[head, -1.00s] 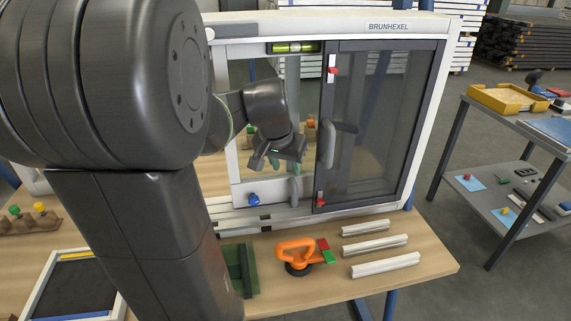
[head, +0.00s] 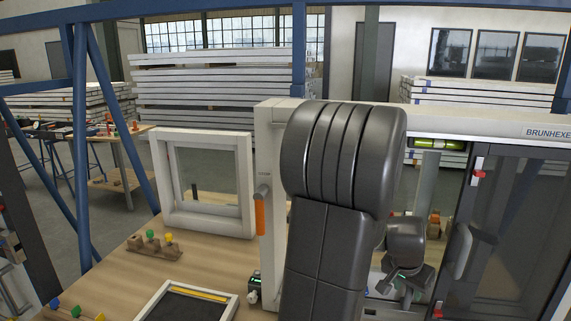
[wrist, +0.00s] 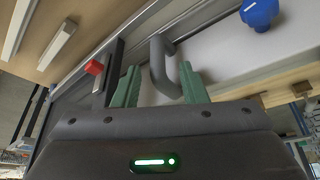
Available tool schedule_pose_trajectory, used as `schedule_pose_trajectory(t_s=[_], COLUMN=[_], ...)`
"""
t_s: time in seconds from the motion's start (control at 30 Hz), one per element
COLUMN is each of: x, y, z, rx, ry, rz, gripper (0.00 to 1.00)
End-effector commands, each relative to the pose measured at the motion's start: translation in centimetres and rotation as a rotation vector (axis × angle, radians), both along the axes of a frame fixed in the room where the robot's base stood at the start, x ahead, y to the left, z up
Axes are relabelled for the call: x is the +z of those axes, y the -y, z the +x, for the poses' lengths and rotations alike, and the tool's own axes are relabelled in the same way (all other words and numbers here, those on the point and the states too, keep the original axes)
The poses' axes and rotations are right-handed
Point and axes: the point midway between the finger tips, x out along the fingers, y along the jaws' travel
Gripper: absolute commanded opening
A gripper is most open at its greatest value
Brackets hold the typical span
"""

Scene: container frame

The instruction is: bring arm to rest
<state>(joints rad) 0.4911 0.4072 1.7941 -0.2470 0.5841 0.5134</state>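My gripper (head: 408,290) hangs in front of the opening of the white frame marked BRUNHEXEL (head: 272,150), just left of its dark-framed sliding door (head: 505,235). In the wrist view my gripper (wrist: 158,72) has its two green fingers spread apart. A grey handle (wrist: 163,65) shows in the gap beyond them, and I see no finger closed on it. A blue knob (wrist: 259,13) is on the frame at the upper right of the wrist view. My arm covers part of the frame in the head view.
A small white window (head: 205,225) stands at left on the wooden table. A holder with coloured pegs (head: 153,244) and a dark-bottomed tray (head: 228,308) lie near it. A red block (wrist: 94,67) and white bars (wrist: 55,45) show in the wrist view.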

Motion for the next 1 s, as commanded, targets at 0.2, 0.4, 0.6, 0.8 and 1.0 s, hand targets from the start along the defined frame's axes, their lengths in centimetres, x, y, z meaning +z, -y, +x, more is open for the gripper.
schedule_pose_trajectory(t_s=[0.2,0.4,0.6,0.8,1.0], x=[-2.4,-2.5,-2.5,-2.5,-3.1], y=[0.7,-0.1,-0.1,-0.2,-1.1], z=[0.6,0.9,0.9,0.8,-0.6], rx=[0.0,0.002,0.0,-0.001,-0.01], ry=[-0.002,-0.001,-0.001,-0.002,-0.019], rz=[0.001,0.0,0.001,0.003,0.03], gripper=[0.39,0.39,0.39,0.39,0.39])
